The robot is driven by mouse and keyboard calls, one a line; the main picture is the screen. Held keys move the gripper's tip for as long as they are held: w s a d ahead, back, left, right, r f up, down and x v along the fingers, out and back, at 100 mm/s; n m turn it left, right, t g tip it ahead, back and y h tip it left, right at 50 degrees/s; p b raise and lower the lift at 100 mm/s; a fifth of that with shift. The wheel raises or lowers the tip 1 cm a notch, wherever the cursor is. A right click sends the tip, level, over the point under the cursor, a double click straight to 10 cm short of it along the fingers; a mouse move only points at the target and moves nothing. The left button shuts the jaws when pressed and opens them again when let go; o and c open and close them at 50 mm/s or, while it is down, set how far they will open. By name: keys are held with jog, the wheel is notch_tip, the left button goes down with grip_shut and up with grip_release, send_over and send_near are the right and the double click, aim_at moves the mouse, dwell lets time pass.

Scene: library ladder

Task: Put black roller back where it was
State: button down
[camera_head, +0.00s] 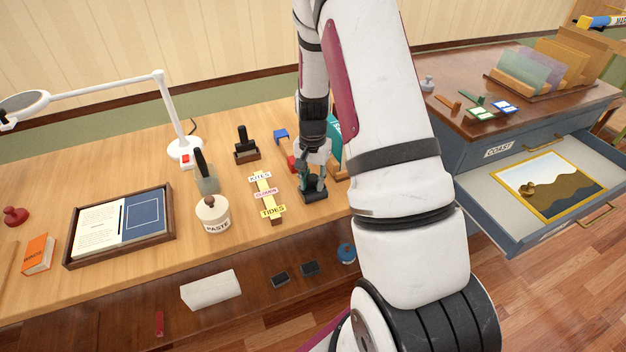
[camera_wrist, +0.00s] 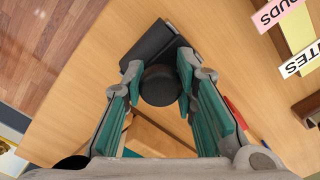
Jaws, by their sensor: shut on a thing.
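My gripper (camera_wrist: 160,85) is shut on the black roller (camera_wrist: 149,42), with its fingers on either side of the round black handle top. In the head view, my gripper (camera_head: 313,172) points down over the front right part of the wooden desk (camera_head: 120,285). The black roller's dark lower part (camera_head: 313,195) shows beneath the fingers, at or very close to the desk top; I cannot tell if it touches. A black-handled piece (camera_head: 245,146) on a brown wooden base stands farther back, to the left of my gripper.
The paste jar (camera_head: 212,214), a framed tray (camera_head: 120,228) and a white lamp (camera_head: 184,150) stand farther left. A blue cabinet (camera_head: 480,150) with its drawer open is at the right. My arm hides part of the desk.

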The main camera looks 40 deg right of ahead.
aim_at(313, 177)
jog(key=shift+f, duration=0.1)
jog(key=c, duration=1.3)
grip_release()
notch_tip(313, 177, up, 11)
jog(key=shift+r, duration=0.1)
jog(key=s+a+r+n+t, duration=0.1)
jog(key=s+a+r+n, duration=0.2)
jog(key=a+r, duration=0.4)
jog(key=s+a+r+n+t, duration=0.15)
jog(key=s+a+r, duration=0.25)
jog(key=r, duration=0.4)
jog(key=s+a+r+n+t, duration=0.1)
jog(key=s+a+r+n, duration=0.1)
jog(key=s+a+n, duration=0.2)
jog(key=s+a+r+n+t, duration=0.1)
jog(key=s+a+r+n, duration=0.2)
jog(key=s, duration=0.8)
jog(key=shift+s+a+r+n, duration=0.2)
jog(key=shift+a+r+n, duration=0.15)
jog(key=shift+a, duration=0.5)
